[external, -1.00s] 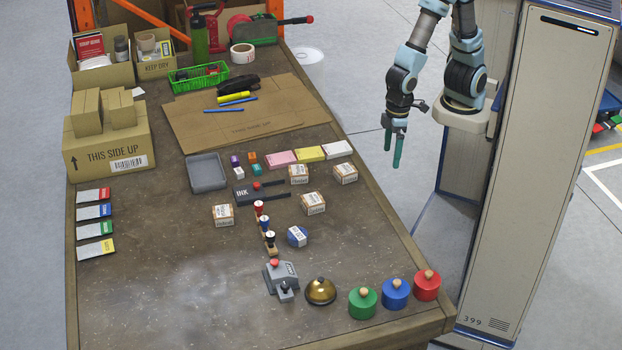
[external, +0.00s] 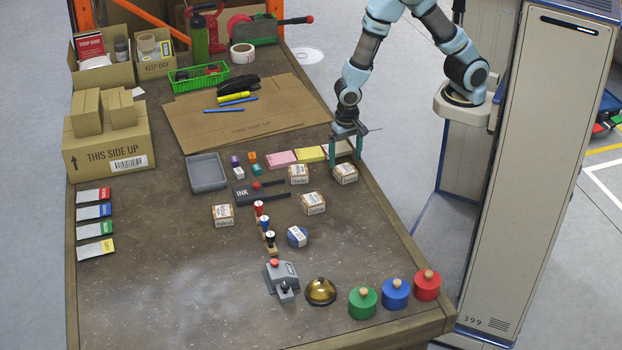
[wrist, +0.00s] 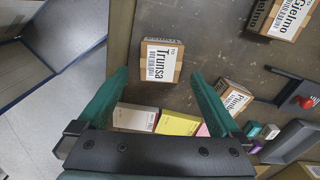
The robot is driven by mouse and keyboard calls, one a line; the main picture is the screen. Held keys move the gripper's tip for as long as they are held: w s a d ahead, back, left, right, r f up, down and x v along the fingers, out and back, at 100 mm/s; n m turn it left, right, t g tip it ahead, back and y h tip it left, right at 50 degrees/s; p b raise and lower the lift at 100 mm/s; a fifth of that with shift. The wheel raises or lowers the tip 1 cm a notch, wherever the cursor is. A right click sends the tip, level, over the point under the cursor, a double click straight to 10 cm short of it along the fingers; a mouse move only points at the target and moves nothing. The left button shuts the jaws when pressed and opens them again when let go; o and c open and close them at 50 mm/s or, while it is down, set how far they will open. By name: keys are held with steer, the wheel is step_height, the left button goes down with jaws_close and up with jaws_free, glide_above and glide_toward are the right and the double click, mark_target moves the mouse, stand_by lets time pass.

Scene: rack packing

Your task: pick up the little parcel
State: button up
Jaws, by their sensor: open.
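Several little brown parcels with white labels lie on the workbench. One (external: 345,174) is near the bench's right edge, another (external: 299,174) is left of it, a third (external: 313,203) is nearer the front, and one (external: 222,215) is farther left. My gripper (external: 345,160) is open and empty, fingers pointing down over the right-edge parcel. In the wrist view a parcel labelled "Trumsa" (wrist: 161,62) shows between and just beyond the open fingertips (wrist: 160,78). Two more parcels (wrist: 232,98) (wrist: 283,15) show to its right. Contact with the fingers cannot be told.
Pink, yellow and white pads (external: 281,158) lie just behind the parcels, partly behind my gripper. A grey tray (external: 207,185), an ink pad (external: 262,194) and stamps (external: 265,224) stand left. A bell (external: 321,291) and coloured weights (external: 395,294) stand in front. The front left bench is clear.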

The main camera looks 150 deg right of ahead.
mark_target(345, 169)
steer(key=shift+w+a+f+p, duration=0.15)
steer(key=shift+f+p, duration=0.25)
steer(key=shift+f, duration=0.85)
steer(key=shift+w+a+f+p, duration=0.1)
steer(key=shift+f+p, duration=0.25)
steer(key=shift+f, duration=0.9)
steer(key=shift+c, duration=0.4)
steer(key=c, duration=1.3)
steer(key=shift+r, duration=0.1)
